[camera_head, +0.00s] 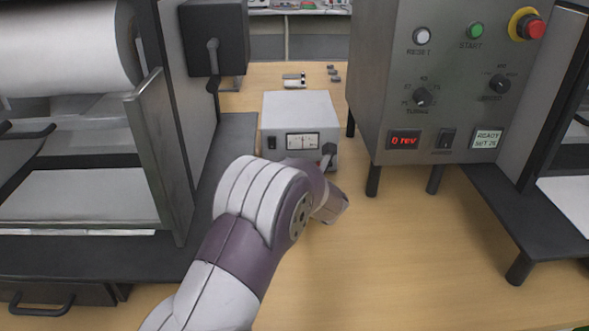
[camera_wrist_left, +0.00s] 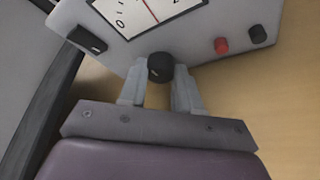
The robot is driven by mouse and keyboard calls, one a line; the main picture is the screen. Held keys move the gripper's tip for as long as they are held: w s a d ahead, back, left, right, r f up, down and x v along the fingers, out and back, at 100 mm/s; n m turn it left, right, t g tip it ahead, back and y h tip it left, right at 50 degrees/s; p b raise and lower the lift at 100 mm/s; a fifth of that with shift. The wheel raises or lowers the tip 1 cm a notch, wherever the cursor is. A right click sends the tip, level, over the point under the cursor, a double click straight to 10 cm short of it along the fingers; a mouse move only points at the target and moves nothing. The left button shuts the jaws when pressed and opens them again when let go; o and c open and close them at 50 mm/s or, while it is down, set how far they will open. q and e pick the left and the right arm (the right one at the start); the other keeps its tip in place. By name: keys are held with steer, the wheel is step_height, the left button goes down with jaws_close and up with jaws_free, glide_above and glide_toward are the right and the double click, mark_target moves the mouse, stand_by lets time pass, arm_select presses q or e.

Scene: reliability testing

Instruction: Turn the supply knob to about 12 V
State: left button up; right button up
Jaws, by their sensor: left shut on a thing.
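The supply (camera_head: 300,112) is a light grey box on the wooden bench, with a dark rocker switch (camera_head: 271,142) and a white needle meter (camera_head: 302,141) on its front. In the left wrist view the meter (camera_wrist_left: 148,12) shows a red needle, but only part of its scale is in the picture. The round black knob (camera_wrist_left: 160,66) is below the meter. My left gripper (camera_wrist_left: 159,88) has one finger on each side of the knob and is shut on it. In the head view my left arm hides most of the gripper. My right gripper is not in view.
A red terminal (camera_wrist_left: 221,45) and a black terminal (camera_wrist_left: 258,34) sit right of the knob. A grey control cabinet (camera_head: 450,80) on legs stands to the right. A dark-framed machine (camera_head: 170,150) with a white roll stands left.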

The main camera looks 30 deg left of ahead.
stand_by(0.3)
arm_select(q)
steer(key=o, duration=1.1)
steer(key=shift+c, duration=0.2)
steer(key=p+v, duration=0.2)
steer(key=v, duration=0.9)
steer(key=shift+s+d+r, duration=0.15)
steer(key=shift+s+d, duration=0.05)
steer(key=shift+d, duration=0.15)
steer(key=shift+s+d, duration=0.3)
steer(key=shift+s, duration=0.05)
